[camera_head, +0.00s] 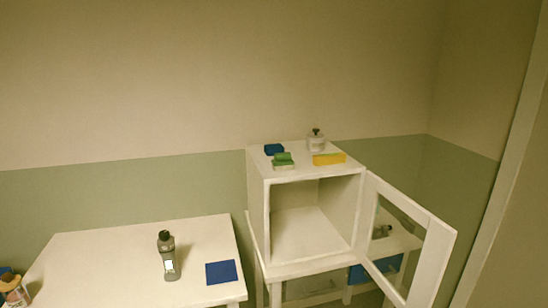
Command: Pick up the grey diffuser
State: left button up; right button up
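A grey bottle with a dark cap and a small pale label, which looks like the grey diffuser (168,258), stands upright on the white table (110,250) at the lower left. It is near the table's front right part, to the left of a flat blue square (221,272). The two are apart. Neither of my grippers shows in the head view.
A white cabinet (257,212) with its glazed door (442,262) swung open stands right of the table; its inside looks empty. On top are a blue item (274,149), a green sponge-like item (283,161), a yellow block (329,159) and a pale bottle (316,142).

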aim_at(172, 273)
jog(key=i+l+u, duration=0.35)
jog(key=l, duration=0.65)
jog(key=i+l+u, duration=0.1)
jog(key=l+u, duration=0.2)
jog(key=l, duration=0.75)
jog(key=l+u, duration=0.35)
jog(key=l, duration=0.75)
jog(key=i, duration=0.05)
